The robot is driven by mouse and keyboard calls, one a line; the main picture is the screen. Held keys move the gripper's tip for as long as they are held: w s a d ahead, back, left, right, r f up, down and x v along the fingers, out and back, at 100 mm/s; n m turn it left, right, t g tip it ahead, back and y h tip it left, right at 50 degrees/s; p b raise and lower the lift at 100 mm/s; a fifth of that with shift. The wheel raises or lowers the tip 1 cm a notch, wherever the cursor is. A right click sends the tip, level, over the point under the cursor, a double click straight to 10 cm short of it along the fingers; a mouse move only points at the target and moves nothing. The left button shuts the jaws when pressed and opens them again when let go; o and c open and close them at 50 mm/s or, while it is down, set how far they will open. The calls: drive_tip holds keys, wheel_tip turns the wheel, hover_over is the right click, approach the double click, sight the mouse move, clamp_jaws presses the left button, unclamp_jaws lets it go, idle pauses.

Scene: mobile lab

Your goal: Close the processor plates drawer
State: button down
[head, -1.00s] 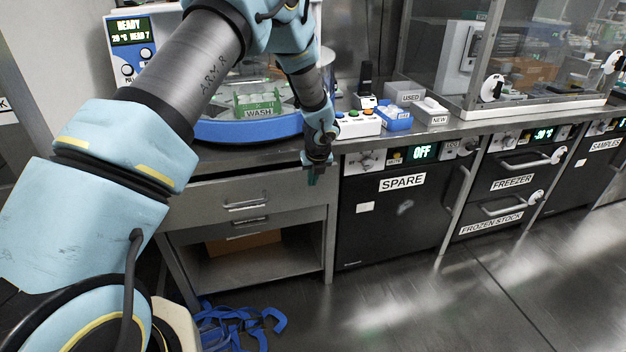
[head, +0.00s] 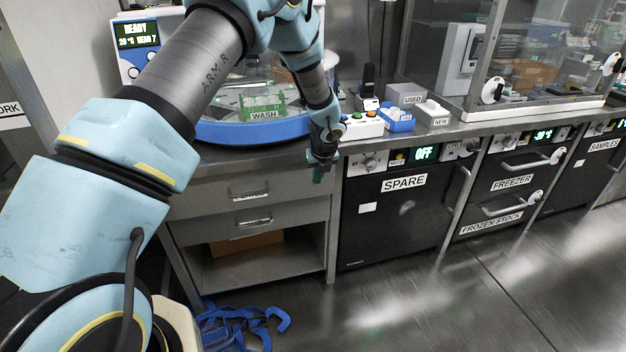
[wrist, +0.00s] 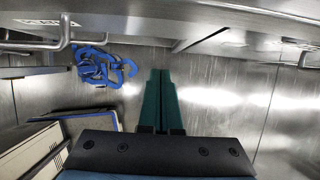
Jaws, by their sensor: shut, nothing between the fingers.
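The upper drawer (head: 215,193) in the grey steel bench has a metal bar handle (head: 250,192). Its front now sits in or nearly in line with the lower drawer (head: 290,213); I cannot tell if a small gap is left. The drawer labels are too small to read. My gripper (head: 320,173) is shut and empty, pointing down in front of the bench's right edge, right of the drawer handles. In the wrist view its green fingers (wrist: 160,100) lie together above the floor.
The open shelf below holds a brown box (head: 247,246). Blue straps (head: 240,325) lie on the floor in front. The black SPARE unit (head: 395,215) stands to the right. A blue-rimmed WASH processor (head: 255,131) stands on the bench. Floor at right is clear.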

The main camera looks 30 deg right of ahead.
drive_tip(key=v, duration=0.7)
drive_tip(key=s+d+f+n+g+h+b, duration=0.2)
drive_tip(key=s+d+f+n+h, duration=0.15)
drive_tip(key=s+d+f, duration=0.5)
drive_tip(key=n+t+y+b, duration=0.1)
drive_tip(key=n+t+b, duration=0.1)
drive_tip(key=n+t, duration=1.3)
approach(297, 176)
drive_tip(key=shift+m, duration=0.25)
drive_tip(key=w+p, duration=0.1)
drive_tip(key=w, duration=0.2)
drive_tip(key=w+d+p, duration=0.1)
drive_tip(key=w, duration=0.2)
drive_tip(key=shift+w+d+f+p, duration=0.1)
drive_tip(key=shift+w+d+p, duration=0.05)
drive_tip(key=shift+w+p, duration=0.2)
